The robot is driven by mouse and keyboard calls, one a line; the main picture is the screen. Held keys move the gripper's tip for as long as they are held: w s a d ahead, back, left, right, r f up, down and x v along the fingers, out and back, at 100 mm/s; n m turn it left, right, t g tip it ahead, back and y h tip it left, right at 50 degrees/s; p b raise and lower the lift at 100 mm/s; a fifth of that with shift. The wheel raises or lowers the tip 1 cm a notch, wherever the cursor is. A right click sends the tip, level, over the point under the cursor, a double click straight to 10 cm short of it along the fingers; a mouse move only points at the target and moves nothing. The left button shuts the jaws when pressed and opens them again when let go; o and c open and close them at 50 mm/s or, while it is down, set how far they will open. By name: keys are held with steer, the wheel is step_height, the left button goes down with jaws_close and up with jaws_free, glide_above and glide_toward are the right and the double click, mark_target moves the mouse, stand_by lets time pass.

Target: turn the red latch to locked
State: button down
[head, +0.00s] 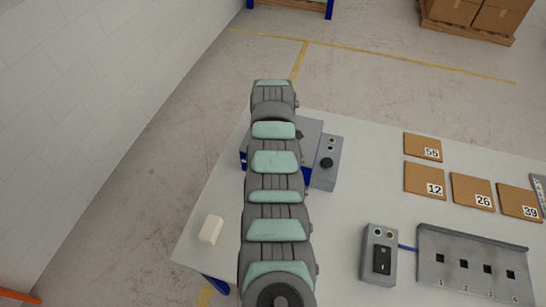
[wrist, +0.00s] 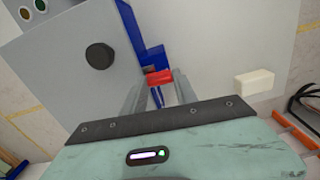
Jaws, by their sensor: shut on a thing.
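The red latch (wrist: 159,77) shows in the wrist view, next to the blue part (wrist: 142,47) of a grey machine. My gripper (wrist: 156,82) is at the latch, with its two grey fingers either side of it, and is shut on it. The latch's exact angle is hard to tell. In the head view my arm covers the latch, my fingers and much of the grey machine (head: 311,131).
A control box with a black knob (head: 327,163) stands right of my arm. A cream block (head: 211,230) lies at the table's left edge. A switch box (head: 379,254), a numbered slotted rack (head: 474,262) and several numbered brown squares (head: 424,179) are to the right.

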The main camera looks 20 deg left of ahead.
steer(key=shift+n, duration=0.5)
steer(key=c, duration=1)
jaws_free()
steer(key=shift+o, duration=0.2)
step_height(320, 180, up, 11)
steer(key=shift+f, duration=0.1)
